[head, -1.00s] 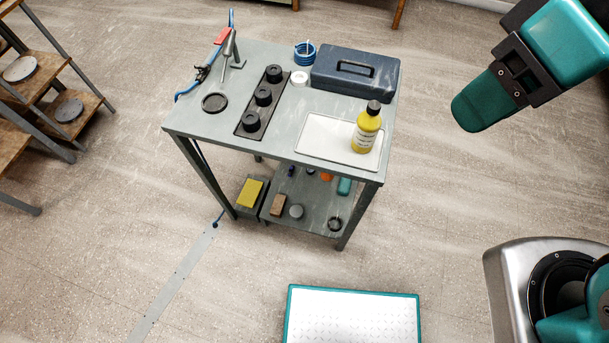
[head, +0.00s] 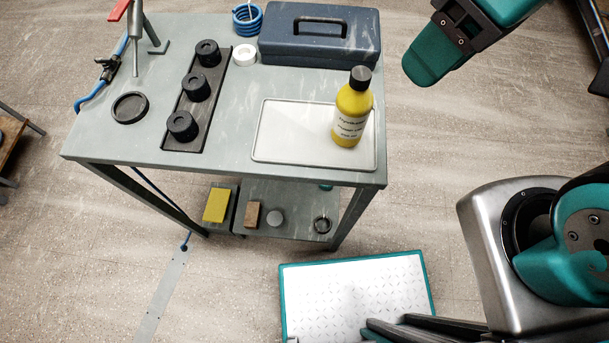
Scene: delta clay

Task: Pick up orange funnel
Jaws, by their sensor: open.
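The orange funnel cannot be made out now. The lower shelf (head: 290,222) of the grey cart, where a bit of orange showed a second ago, is partly covered by the tabletop. Dark finger-like parts, which look like my gripper (head: 385,329), reach in at the bottom edge over the teal-edged white deck. They are open, hold nothing I can see, and are well apart from the cart. The frame cuts them off. A teal link of my arm crosses the top right.
The cart top (head: 235,150) bears a yellow bottle (head: 351,112) on a white tray (head: 285,140), a blue toolbox (head: 318,38) and black knobs (head: 196,87). A yellow block (head: 216,204) and brown block (head: 252,214) sit low.

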